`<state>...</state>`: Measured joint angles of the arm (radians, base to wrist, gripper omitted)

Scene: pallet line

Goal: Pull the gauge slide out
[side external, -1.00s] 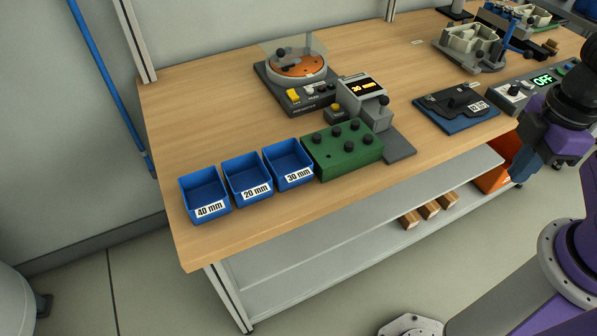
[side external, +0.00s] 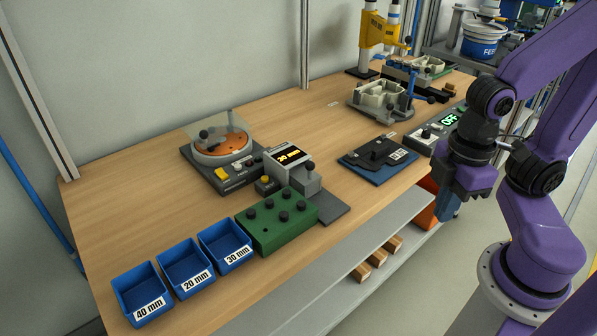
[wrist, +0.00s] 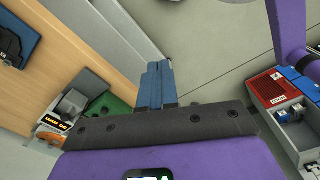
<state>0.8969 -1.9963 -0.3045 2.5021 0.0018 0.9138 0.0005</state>
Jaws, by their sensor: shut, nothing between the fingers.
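The gauge (side external: 284,160) is a grey unit with an amber lit display on the bench. Its slide (side external: 309,184) is a grey block with a black knob at the right side, above a dark base plate. How far in the slide sits is hard to tell. My gripper (side external: 446,210) is off the bench's front edge, to the right of the gauge and well apart from it. In the wrist view, my gripper's blue fingers (wrist: 155,85) are together and empty, and the gauge (wrist: 55,122) shows at the lower left.
A green block with black knobs (side external: 276,222) stands in front of the gauge. Blue labelled bins (side external: 185,265) stand at the left. A turntable unit (side external: 221,150) is behind the gauge. A black fixture on a blue plate (side external: 376,160) lies between gauge and arm. Bare bench lies behind them.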

